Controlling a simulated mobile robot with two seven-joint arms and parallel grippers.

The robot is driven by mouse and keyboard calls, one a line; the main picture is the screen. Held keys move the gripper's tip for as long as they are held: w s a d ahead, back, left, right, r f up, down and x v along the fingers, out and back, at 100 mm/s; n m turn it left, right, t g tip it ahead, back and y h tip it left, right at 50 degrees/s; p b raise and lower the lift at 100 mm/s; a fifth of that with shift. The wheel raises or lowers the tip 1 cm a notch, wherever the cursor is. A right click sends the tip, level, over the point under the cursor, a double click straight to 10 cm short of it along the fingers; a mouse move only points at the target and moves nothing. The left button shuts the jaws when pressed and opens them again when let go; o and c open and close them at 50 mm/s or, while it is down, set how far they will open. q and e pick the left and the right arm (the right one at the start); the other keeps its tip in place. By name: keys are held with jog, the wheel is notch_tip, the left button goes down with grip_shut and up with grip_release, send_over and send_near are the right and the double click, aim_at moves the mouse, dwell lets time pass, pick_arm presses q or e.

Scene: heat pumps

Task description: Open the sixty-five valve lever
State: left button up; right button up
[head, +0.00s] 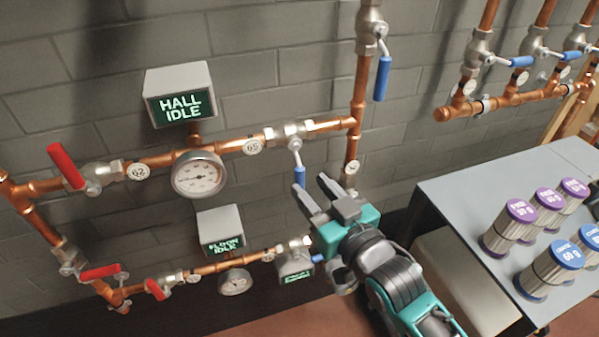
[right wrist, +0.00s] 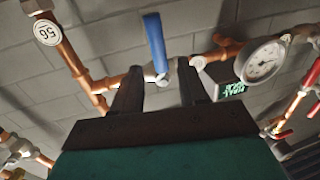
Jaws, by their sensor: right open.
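A valve (head: 294,132) with a blue lever (head: 299,168) sits on the upper horizontal copper pipe, just right of a round tag (head: 252,146) that seems to read 65. The lever hangs down, across the pipe. My right gripper (head: 312,190) is open, its fingertips close to the lever's lower end. In the right wrist view the blue lever (right wrist: 154,44) appears beyond and between the two open fingers (right wrist: 160,85), with nothing held. Whether a finger touches the lever cannot be told. My left gripper is not in view.
A gauge (head: 199,174) and the HALL IDLE display (head: 181,94) are left of the valve. A vertical pipe (head: 357,110) with another blue lever (head: 382,78) stands right. A lower pipe runs beneath. A grey table (head: 455,185) with several canisters stands at right.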

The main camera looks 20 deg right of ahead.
aim_at(302, 178)
jog(key=shift+x, duration=2.6)
grip_shut()
